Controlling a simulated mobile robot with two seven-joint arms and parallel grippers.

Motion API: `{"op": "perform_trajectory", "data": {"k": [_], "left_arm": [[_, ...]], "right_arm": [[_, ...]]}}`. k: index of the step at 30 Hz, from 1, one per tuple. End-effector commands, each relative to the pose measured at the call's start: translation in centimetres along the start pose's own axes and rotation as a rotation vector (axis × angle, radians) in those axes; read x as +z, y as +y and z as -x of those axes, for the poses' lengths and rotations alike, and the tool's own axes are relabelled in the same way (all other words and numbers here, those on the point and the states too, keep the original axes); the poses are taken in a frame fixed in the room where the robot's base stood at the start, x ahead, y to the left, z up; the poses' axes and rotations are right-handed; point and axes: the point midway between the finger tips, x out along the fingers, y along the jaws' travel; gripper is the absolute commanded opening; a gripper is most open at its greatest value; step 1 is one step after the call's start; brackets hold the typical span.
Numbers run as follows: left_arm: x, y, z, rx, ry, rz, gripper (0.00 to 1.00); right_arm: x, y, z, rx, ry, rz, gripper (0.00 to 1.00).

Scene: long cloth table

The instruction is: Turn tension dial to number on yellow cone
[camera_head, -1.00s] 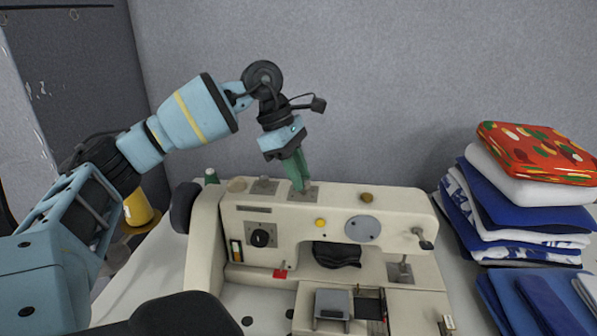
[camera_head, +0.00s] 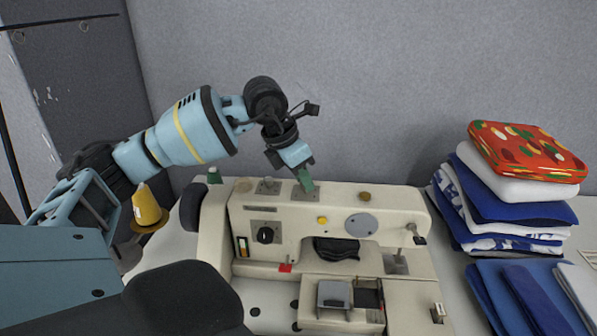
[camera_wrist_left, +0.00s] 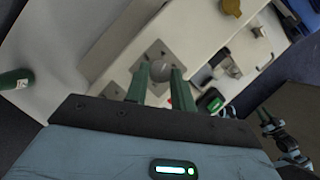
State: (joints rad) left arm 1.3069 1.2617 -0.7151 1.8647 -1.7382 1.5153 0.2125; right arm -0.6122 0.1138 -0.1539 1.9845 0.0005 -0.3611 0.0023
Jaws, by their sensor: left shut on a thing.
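The cream sewing machine (camera_head: 345,197) stands on the table with several knobs and dials. My left gripper (camera_head: 306,184) points down at its top. In the left wrist view the green fingers (camera_wrist_left: 161,88) are shut on a round silver dial (camera_wrist_left: 158,67) on a square metal plate. In the head view the fingers hide this dial.
A second plate with a knob (camera_head: 268,186) lies just left of the gripper on the machine's top. A black dial (camera_head: 265,235) is on the front. Folded cloths (camera_head: 510,200) are stacked at the right.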

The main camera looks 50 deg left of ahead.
Motion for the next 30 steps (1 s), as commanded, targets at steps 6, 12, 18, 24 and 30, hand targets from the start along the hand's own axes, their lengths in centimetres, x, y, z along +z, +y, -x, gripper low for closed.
{"op": "perform_trajectory", "data": {"k": [6, 12, 18, 24, 30], "left_arm": [[0.1, -0.2, 0.1, 0.045, -0.001, 0.111, 0.02], [0.0, -0.2, 0.1, 0.069, 0.0, 0.17, 0.02], [0.0, -0.2, 0.0, 0.079, 0.001, 0.191, 0.02], [0.0, -0.2, 0.0, 0.08, 0.001, 0.192, 0.02], [0.0, -0.2, 0.0, 0.079, 0.002, 0.191, 0.31]], "right_arm": [[-0.9, 0.1, 0.2, 0.002, 0.016, 0.004, 0.33], [-1.4, 0.2, 0.2, 0.004, 0.025, 0.005, 0.33], [-1.6, 0.2, 0.2, 0.004, 0.029, 0.005, 0.33], [-1.6, 0.2, 0.2, 0.004, 0.03, 0.005, 0.33], [-1.7, 0.2, 0.2, 0.004, 0.031, 0.005, 0.33]]}}
